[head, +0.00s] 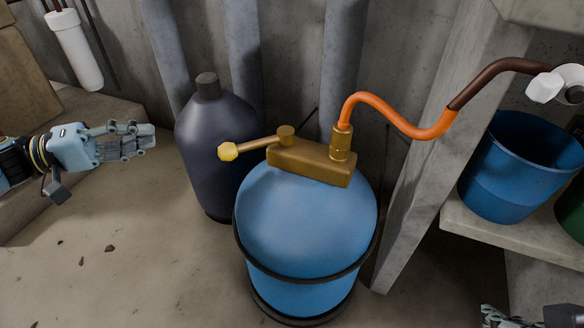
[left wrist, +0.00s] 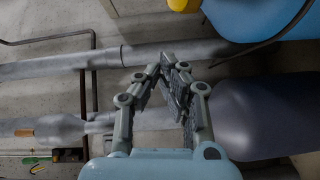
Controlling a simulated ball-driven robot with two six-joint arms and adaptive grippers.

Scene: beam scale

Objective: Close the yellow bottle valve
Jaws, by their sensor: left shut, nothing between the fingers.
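The blue gas bottle (head: 305,220) stands upright in the middle of the head view. On its top sits a brass valve block (head: 310,163) with a lever (head: 258,146) pointing left, ending in a yellow knob (head: 228,151). An orange hose (head: 395,115) rises from the brass fitting. My left gripper (head: 150,136) is shut and empty, left of the knob and apart from it. In the left wrist view my left gripper (left wrist: 172,68) has its fingers together, and the yellow knob (left wrist: 184,5) shows at the top edge. Only a small part of my right gripper (head: 492,316) shows at the bottom right.
A dark bottle (head: 215,130) stands just left of and behind the blue bottle, close to the lever. A concrete post (head: 440,150) and a shelf with a blue bucket (head: 520,165) are at right. Grey pipes (head: 242,50) run behind. Floor is free at lower left.

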